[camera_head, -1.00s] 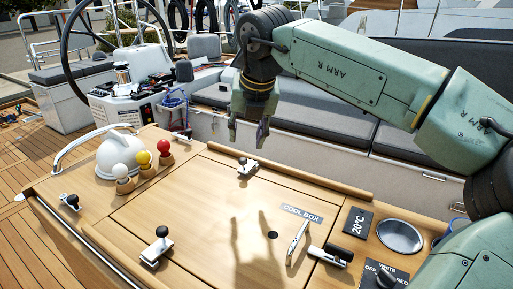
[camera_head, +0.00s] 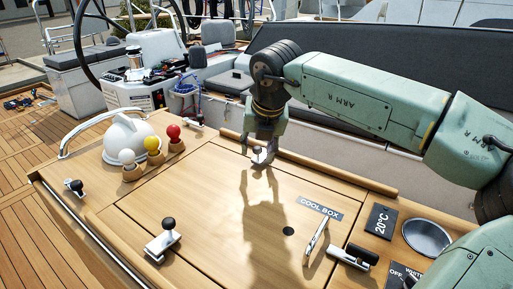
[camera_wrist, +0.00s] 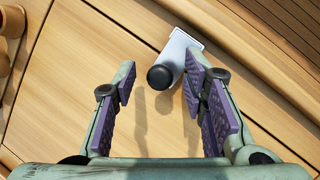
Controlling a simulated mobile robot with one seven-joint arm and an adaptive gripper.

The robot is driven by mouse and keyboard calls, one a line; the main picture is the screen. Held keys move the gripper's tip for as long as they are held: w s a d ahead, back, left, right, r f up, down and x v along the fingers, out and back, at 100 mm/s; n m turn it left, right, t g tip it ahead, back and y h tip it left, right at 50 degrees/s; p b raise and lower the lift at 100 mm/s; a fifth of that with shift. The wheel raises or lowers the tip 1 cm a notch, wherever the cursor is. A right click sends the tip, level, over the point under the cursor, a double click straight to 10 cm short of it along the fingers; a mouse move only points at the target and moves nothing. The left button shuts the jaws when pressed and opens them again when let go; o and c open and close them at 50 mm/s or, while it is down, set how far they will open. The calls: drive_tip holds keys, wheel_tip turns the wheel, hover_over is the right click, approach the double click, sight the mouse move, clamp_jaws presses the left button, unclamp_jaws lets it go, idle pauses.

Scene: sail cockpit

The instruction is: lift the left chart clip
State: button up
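Several metal clips with dark knobs sit around the wooden cool box lid (camera_head: 215,215). One clip at its back edge lies below my gripper (camera_head: 262,158) and is mostly hidden by it in the head view. In the wrist view, this clip shows a pale metal plate (camera_wrist: 182,45) and a round black knob (camera_wrist: 160,78). My gripper (camera_wrist: 160,80) is open, and the knob appears between its purple-padded fingers, nearer the right one, with no grip on it. Other clips are at the lid's front left (camera_head: 163,240) and the far left corner (camera_head: 76,188). The frames do not label which clip is the left one.
White, yellow and red balls in wooden cups (camera_head: 153,150) stand beside a white dome (camera_head: 130,138) left of my gripper. A black-handled clip (camera_head: 355,257) and a round recess (camera_head: 427,237) are at right. A raised wooden rail (camera_head: 310,165) runs along the back.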

drive_tip(key=shift+c, duration=0.5)
clamp_jaws()
